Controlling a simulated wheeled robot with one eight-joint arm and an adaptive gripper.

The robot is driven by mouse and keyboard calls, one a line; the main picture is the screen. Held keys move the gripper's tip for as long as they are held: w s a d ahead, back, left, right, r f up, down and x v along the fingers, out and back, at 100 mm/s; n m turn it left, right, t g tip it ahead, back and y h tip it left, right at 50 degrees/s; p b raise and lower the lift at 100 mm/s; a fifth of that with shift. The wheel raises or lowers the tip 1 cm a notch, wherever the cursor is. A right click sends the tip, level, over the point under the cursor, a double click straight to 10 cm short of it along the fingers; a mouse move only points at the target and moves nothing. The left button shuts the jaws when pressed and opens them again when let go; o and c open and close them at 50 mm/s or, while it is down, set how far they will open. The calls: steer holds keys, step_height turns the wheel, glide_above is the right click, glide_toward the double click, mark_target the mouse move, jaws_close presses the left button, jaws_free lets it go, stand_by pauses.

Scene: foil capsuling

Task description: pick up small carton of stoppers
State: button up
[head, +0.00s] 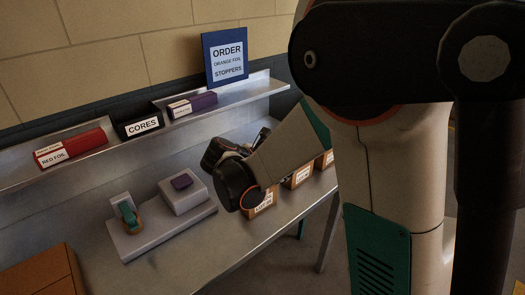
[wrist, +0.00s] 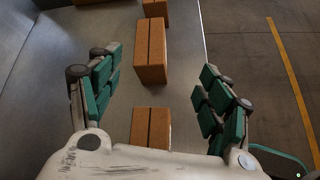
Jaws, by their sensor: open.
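Several small brown cartons stand in a row along the bench. In the head view one carton (head: 262,207) is partly hidden behind my wrist, another carton (head: 300,178) is to its right, and a third (head: 326,159) is farther back. Their white labels are too small to read, so I cannot tell which holds stoppers. In the wrist view my gripper (wrist: 161,63) is open and empty, its green-padded fingers spread wide. One carton (wrist: 151,50) shows between and beyond the fingertips. A nearer carton (wrist: 150,128) is partly hidden by the palm, and another (wrist: 155,8) is at the top edge.
The metal bench (head: 230,240) holds a grey device (head: 165,220) with a purple piece on it. A shelf behind bears a red foil box (head: 72,148), a cores box (head: 138,125), a purple box (head: 192,105) and an order sign (head: 226,58). Floor lies beyond the bench edge.

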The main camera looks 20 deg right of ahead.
steer(key=shift+w+a+f+n+h, duration=0.2)
steer(key=shift+w+f+n+h, duration=0.5)
steer(key=shift+w+f+n, duration=0.35)
steer(key=shift+n+h, duration=0.5)
steer(key=shift+n, duration=0.15)
steer(key=x, duration=0.3)
steer(key=b+x, duration=0.1)
steer(key=x, duration=0.2)
steer(key=b+x, duration=0.1)
steer(key=x, duration=0.2)
steer(key=shift+w+a+f, duration=0.15)
steer(key=shift+w+f, duration=0.2)
steer(key=shift+f, duration=0.1)
steer(key=b+x, duration=0.2)
steer(key=x, duration=0.3)
steer(key=shift+w+f, duration=0.1)
steer(key=shift+f, duration=0.1)
steer(key=c, duration=1.3)
